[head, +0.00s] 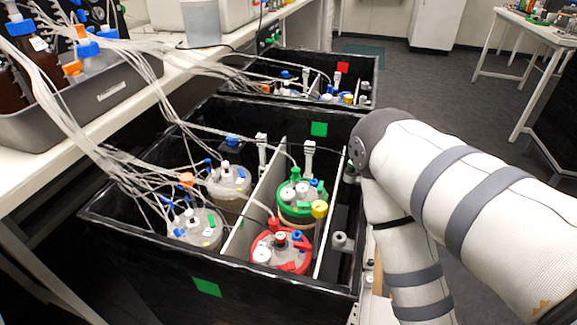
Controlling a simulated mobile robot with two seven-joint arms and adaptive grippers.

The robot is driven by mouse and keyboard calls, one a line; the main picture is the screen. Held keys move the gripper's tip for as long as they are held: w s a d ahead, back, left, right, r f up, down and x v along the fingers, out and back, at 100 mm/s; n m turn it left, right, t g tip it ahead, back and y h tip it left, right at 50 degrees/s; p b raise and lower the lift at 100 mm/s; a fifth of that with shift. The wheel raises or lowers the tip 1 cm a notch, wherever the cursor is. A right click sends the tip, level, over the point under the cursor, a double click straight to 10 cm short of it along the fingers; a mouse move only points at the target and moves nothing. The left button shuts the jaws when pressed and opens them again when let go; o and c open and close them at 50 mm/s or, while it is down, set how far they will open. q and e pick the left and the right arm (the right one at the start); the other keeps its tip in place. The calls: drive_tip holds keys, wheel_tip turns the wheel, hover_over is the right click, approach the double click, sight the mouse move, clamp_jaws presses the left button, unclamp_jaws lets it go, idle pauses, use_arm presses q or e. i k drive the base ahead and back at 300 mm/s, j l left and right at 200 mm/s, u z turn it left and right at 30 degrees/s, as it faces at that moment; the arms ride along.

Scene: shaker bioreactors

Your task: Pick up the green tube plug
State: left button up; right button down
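A bioreactor with a green lid ring (287,211) stands in the right half of the near black box. On its top, toward the back, is a small upright green piece (296,174), which looks like the green tube plug. A pale tube runs close by it, and I cannot tell whether they are joined. White, blue and yellow caps sit around it on the same lid. My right arm enters from the right and bends down beside the box's right side. Its gripper is outside the picture. My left arm and gripper are not in view.
The near black box (150,243) also holds a red-ringed bioreactor (281,268) and clear-lidded ones left of a divider (268,187). Pale tubes (140,75) cross from the left bench. A second black box (372,66) stands behind. Floor (440,90) at the right is clear.

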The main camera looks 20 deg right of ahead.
sight(295, 176)
drive_tip(key=j+z, duration=0.15)
drive_tip(key=z, duration=0.25)
drive_tip(key=i+j+z, duration=0.1)
drive_tip(key=z, duration=0.35)
drive_tip(key=j+z, duration=0.25)
drive_tip(key=z, duration=0.15)
drive_tip(key=j+z, duration=0.15)
drive_tip(key=z, duration=0.25)
drive_tip(key=k+j+z, duration=0.3)
drive_tip(key=i+l+z, duration=0.15)
drive_tip(key=i, duration=0.05)
